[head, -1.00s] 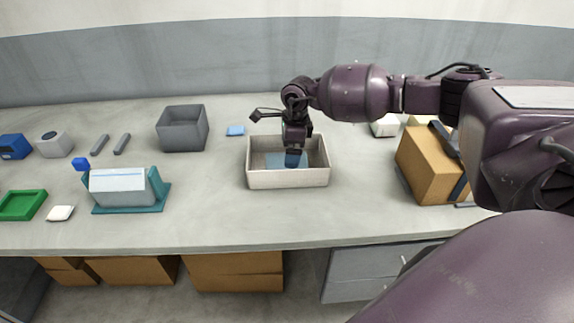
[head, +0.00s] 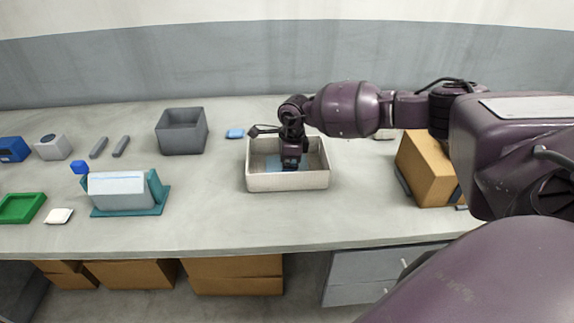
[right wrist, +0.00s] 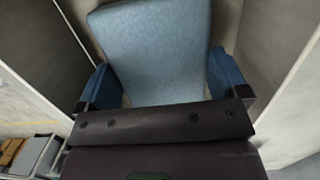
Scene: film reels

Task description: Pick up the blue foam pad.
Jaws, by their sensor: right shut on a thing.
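The blue foam pad (head: 274,162) lies in the pale open box (head: 287,182) in the middle of the table, partly hidden by my right gripper (head: 290,165). In the right wrist view the pad (right wrist: 160,40) fills the space between the two blue fingers of the gripper (right wrist: 163,78). The gripper is shut on the pad, down inside the box walls. I cannot tell whether the pad is clear of the box floor. My left gripper is not in view.
A grey bin (head: 182,134) and a small light-blue piece (head: 235,133) stand left of the box. A brown carton (head: 427,170) stands at the right. A teal stand (head: 158,190), a green tray (head: 20,209) and smaller items are at the left. The table in front of the box is clear.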

